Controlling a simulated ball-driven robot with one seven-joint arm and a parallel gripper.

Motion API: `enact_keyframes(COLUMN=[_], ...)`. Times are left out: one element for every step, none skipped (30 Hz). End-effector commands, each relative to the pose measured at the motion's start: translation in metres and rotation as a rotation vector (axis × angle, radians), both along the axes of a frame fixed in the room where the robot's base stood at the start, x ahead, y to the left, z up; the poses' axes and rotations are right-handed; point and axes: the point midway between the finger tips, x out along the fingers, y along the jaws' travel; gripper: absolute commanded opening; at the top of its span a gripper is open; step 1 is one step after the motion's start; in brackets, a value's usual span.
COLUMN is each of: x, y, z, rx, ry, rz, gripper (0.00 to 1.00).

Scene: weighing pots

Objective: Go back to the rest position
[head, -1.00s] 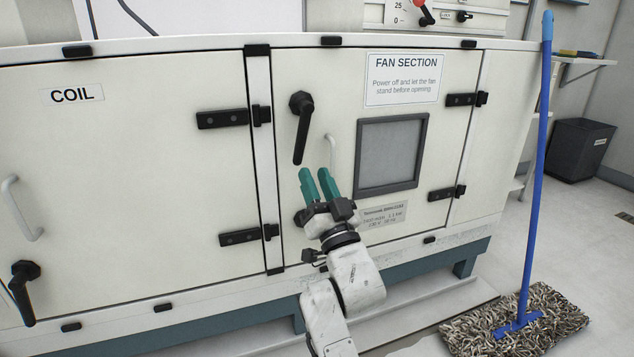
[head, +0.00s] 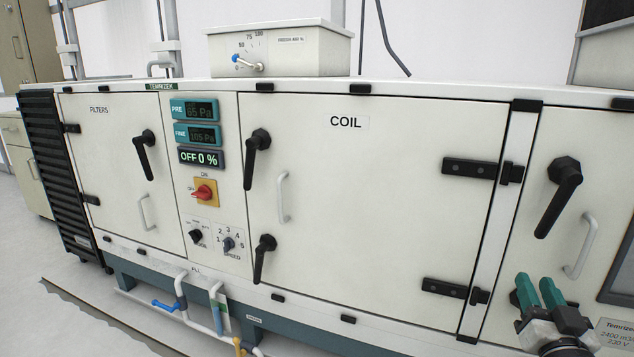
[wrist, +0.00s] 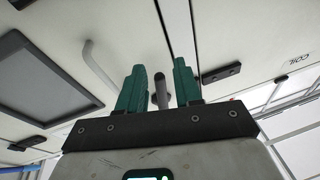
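My gripper (head: 537,283) is at the lower right of the head view, in front of the fan-section door. Its two green fingers are apart, with nothing held between them. The wrist view shows the gripper (wrist: 158,72) with a clear gap, and a dark lever is seen beyond it. In the head view the fingertips are below the black lever (head: 562,195) and left of the pale door handle (head: 580,248). Most of my arm is outside the head view.
The long white air-handling cabinet fills the view, with a coil door (head: 370,200), a filters door (head: 105,170) and a control panel reading OFF 0 % (head: 202,158). A grey box (head: 310,50) stands on top. Pipes (head: 215,315) run low in front. Clear floor shows at the lower left.

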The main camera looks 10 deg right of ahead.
Motion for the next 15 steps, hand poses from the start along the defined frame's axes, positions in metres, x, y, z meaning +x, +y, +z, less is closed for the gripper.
enact_keyframes(x=[-0.003,-0.004,-0.008,-0.012,-0.018,-0.027,-0.035,-0.045,-0.06,-0.072,-0.084,-0.102,-0.116,-0.129,-0.147], y=[0.005,0.009,0.016,0.021,0.026,0.036,0.043,0.051,0.062,0.071,0.08,0.093,0.102,0.112,0.124], z=[-0.018,-0.033,-0.052,-0.068,-0.083,-0.104,-0.12,-0.136,-0.156,-0.171,-0.184,-0.201,-0.212,-0.222,-0.233], rx=[0.016,0.028,0.045,0.059,0.071,0.09,0.103,0.118,0.135,0.15,0.163,0.182,0.195,0.208,0.224], ry=[0.116,0.186,0.282,0.355,0.428,0.527,0.603,0.678,0.78,0.856,0.928,1.022,1.089,1.15,1.228], rz=[0.01,0.017,0.029,0.037,0.046,0.062,0.075,0.087,0.107,0.123,0.14,0.163,0.181,0.2,0.224], gripper=[0.34,0.34,0.34,0.34,0.34,0.34,0.34,0.34,0.34,0.34,0.34,0.34,0.34,0.34,0.34])
